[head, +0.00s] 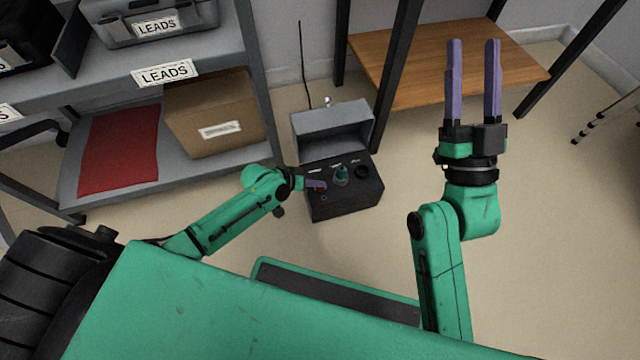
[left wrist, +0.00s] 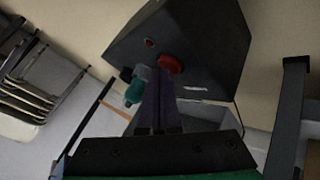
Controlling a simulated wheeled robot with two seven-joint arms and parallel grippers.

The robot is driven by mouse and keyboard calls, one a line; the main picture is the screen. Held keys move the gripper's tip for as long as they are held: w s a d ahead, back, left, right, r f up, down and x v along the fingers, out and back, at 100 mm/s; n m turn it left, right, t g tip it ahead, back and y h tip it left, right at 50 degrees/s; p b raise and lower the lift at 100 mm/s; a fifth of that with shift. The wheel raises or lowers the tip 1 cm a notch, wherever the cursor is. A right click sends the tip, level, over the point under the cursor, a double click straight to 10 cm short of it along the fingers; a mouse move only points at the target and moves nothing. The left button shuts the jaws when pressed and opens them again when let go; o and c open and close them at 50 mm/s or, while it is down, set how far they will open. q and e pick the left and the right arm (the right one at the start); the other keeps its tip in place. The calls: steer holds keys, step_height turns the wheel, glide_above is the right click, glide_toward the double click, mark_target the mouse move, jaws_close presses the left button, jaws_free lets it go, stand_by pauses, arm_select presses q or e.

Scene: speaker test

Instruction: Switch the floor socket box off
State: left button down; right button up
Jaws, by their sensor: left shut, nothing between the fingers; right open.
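The floor socket box (head: 345,206) is a black box on the floor with its grey lid (head: 333,128) raised behind it. A teal plug or knob (head: 341,175) stands on its top face, and it also shows in the left wrist view (left wrist: 134,92). A round red button (left wrist: 170,64) is on the box (left wrist: 205,35) in the left wrist view. My left gripper (head: 318,186) is shut and empty, its fingertips (left wrist: 158,74) right by the red button; I cannot tell whether they touch. My right gripper (head: 473,44) is open and empty, up at the right.
A grey shelf unit (head: 215,52) at the left holds a cardboard box (head: 205,100), a red mat (head: 118,150) and a bin labelled LEADS (head: 150,25). A wooden shelf (head: 420,70) with dark legs stands at the back right. Floor (head: 550,230) at the right is clear.

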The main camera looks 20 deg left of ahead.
arm_select(q)
steer(key=shift+r+p, duration=0.35)
steer(key=shift+r, duration=0.1)
steer(key=shift+f, duration=0.1)
